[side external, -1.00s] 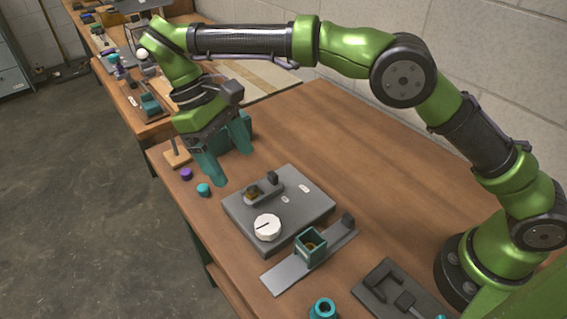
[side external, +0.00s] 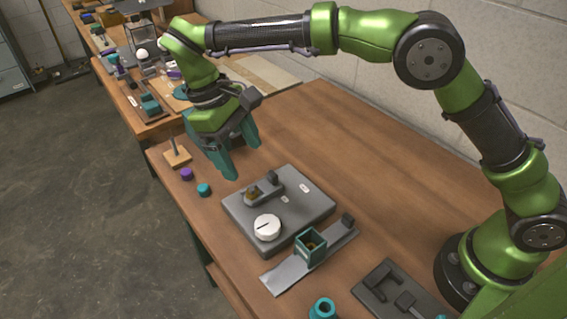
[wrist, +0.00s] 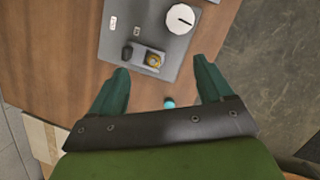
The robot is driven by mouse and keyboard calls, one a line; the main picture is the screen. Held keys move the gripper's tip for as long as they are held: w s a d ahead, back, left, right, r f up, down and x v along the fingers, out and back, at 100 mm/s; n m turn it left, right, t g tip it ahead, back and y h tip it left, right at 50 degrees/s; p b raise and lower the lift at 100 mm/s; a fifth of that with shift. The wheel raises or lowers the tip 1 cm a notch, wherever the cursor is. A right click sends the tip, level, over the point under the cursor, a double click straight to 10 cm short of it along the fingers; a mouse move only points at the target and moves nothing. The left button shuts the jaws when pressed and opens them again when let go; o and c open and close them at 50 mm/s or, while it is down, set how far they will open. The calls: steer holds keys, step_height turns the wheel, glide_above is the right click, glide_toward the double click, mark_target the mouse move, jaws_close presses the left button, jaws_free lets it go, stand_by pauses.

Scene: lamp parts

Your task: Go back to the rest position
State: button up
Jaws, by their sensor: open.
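My gripper (side external: 242,160) is open and empty, with its teal fingers pointing down above the table, to the upper left of the grey base plate (side external: 318,207). In the wrist view, my gripper (wrist: 164,78) has its two fingers wide apart with nothing between the tips. The plate (wrist: 112,45) lies past the fingertips there. It carries a white dial (side external: 268,227) and a small dark holder (side external: 263,190) with a brassy piece in it. The dial also shows in the wrist view (wrist: 180,18).
A grey fixture (side external: 285,272) with a teal square socket (side external: 310,247) lies in front of the plate. A teal ring (side external: 322,309), a dark tray (side external: 378,281), a purple cap (side external: 187,174), a teal cap (side external: 204,190) and a wooden peg stand (side external: 177,157) are around. The right-back tabletop is clear.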

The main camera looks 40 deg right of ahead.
steer(key=s+d+r+m+t+y, duration=0.2)
steer(key=s+d+r+m+t, duration=0.1)
steer(key=s+d, duration=0.5)
steer(key=s+d+r+m+t+y, duration=0.2)
steer(key=s+d+r+m+t, duration=0.2)
steer(key=s+d, duration=0.5)
steer(key=d+m+t, duration=0.2)
steer(key=d, duration=0.4)
steer(key=shift+t, duration=0.4)
